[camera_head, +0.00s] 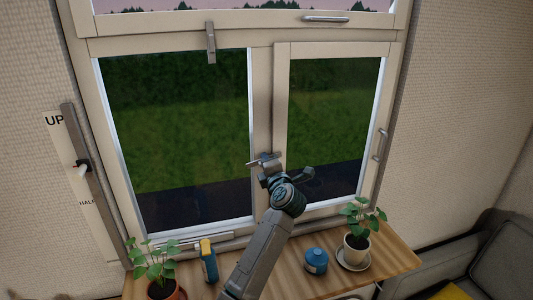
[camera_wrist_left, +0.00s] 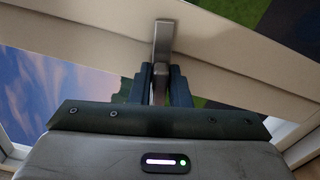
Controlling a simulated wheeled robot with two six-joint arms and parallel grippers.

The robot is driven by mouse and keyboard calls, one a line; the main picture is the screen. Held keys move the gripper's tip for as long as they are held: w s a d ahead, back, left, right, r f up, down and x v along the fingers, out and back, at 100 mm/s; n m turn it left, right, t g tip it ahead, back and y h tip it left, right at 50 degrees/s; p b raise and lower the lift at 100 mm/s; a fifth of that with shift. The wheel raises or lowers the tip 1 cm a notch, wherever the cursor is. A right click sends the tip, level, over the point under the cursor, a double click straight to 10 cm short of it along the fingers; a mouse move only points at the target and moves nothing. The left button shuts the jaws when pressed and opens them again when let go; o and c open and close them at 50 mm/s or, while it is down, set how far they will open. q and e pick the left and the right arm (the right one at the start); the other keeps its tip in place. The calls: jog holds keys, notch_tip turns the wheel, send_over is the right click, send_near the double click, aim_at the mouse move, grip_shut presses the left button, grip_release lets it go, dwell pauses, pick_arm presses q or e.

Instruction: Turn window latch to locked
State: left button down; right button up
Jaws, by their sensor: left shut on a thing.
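The window latch (camera_head: 256,163) is a small metal lever on the beige middle post between the two lower panes. My left gripper (camera_head: 267,167) reaches up to it from below and is shut on it. In the left wrist view the grey latch (camera_wrist_left: 162,42) stands against the beige frame, with its lower end between the two dark fingers of my left gripper (camera_wrist_left: 161,84). The gripper hides part of the latch in the head view, so its exact angle is hard to tell. My right gripper is not in view.
Another metal latch (camera_head: 211,44) hangs on the upper rail. A wooden shelf (camera_head: 389,262) below holds a blue pot (camera_head: 315,261), a yellow-and-blue item (camera_head: 208,262) and plants (camera_head: 358,224) (camera_head: 160,272). A lever panel (camera_head: 85,165) is on the left wall; a grey sofa (camera_head: 490,262) is at right.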

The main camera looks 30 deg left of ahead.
pick_arm(q)
jog(key=shift+m, duration=1.3)
jog(key=shift+f, duration=0.1)
jog(key=c, duration=1.7)
grip_release()
jog(key=shift+d, duration=0.1)
